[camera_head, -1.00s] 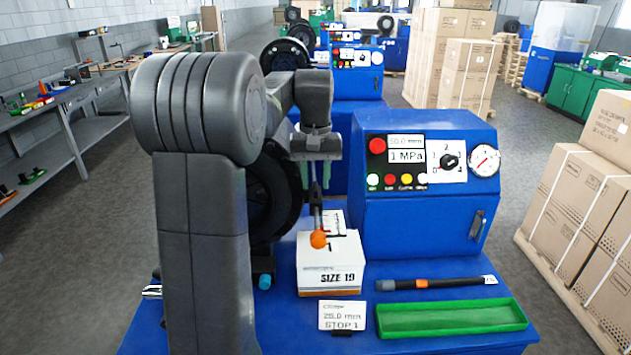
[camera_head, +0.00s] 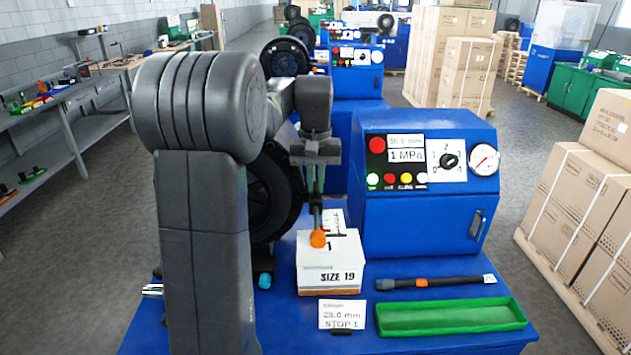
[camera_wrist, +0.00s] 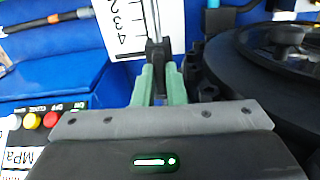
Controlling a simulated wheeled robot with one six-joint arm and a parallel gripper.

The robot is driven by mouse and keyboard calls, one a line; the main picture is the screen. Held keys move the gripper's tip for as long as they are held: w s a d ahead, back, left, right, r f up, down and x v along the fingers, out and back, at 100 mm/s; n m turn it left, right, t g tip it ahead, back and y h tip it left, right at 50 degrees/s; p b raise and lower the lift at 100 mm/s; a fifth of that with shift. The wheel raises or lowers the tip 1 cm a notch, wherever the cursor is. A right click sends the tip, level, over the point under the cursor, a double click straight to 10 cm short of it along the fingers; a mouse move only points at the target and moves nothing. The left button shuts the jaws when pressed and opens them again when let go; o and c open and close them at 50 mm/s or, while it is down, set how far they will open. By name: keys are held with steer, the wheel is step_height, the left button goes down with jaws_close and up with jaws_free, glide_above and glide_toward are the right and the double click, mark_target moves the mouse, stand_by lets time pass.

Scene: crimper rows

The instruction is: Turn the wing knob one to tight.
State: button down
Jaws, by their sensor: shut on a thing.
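My gripper (camera_head: 316,190) points down over the blue bench, beside the blue machine. In the wrist view its two green fingers (camera_wrist: 158,80) are shut on a small dark part, the wing knob (camera_wrist: 157,52). The knob sits at the end of a metal rod, beside a white scale plate (camera_wrist: 128,30) with numbers. In the head view the fingers and wrist mostly hide the knob. How tight the knob is cannot be seen.
The machine's control box (camera_head: 425,215) stands to the right with buttons, a dial and a gauge (camera_head: 485,160). A black round die head (camera_wrist: 270,60) is close to my gripper.

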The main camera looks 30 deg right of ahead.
mark_target(316, 185)
steer(key=m+p, duration=0.2)
steer(key=m, duration=0.2)
steer(key=shift+r, duration=0.1)
steer(key=m, duration=0.4)
steer(key=shift+m+p, duration=0.3)
steer(key=shift+m, duration=0.1)
steer(key=m, duration=0.4)
steer(key=shift+m, duration=2.3)
steer(key=c, duration=1.5)
jaws_free()
step_height(316, 185, up, 14)
steer(key=shift+f+b, duration=0.15)
steer(key=shift+b, duration=0.45)
